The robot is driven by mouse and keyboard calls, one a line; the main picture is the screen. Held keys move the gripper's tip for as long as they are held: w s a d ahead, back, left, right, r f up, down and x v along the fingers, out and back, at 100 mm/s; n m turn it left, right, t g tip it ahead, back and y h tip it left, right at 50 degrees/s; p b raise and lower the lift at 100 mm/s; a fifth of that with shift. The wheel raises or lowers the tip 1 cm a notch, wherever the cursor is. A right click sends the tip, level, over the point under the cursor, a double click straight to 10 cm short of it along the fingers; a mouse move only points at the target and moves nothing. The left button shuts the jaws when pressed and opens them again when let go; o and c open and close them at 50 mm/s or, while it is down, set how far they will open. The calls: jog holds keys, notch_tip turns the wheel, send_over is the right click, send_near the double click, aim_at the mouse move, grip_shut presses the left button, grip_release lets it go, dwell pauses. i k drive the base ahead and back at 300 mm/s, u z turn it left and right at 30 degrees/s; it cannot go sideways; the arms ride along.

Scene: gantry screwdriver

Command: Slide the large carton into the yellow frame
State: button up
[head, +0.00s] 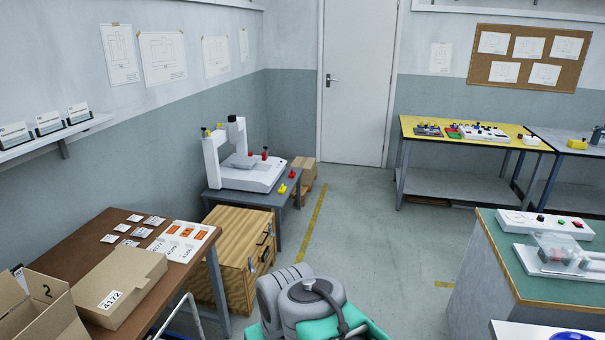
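A closed cardboard carton labelled 4172 (126,281) lies on the brown table at the lower left. An open carton marked 2 (38,312) stands beside it, cut off by the picture's edge. Another brown carton (304,170) stands on the floor in the back corner, partly hidden by the grey table. I cannot tell which one is the large carton. My gripper is not in view.
A wooden crate (231,243) stands between the brown table (95,224) and the grey table with a white gantry machine (246,172). A yellow-topped bench (420,136) stands at the back right, a green-topped bench (500,237) at the right. The middle floor is clear.

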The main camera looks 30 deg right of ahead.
aim_at(308, 175)
jog(key=z, duration=0.7)
jog(key=i, duration=2.2)
jog(key=z, duration=0.8)
jog(key=i, duration=2.4)
jog(key=u, duration=0.65)
jog(key=i, duration=2.25)
jog(key=u, duration=0.6)
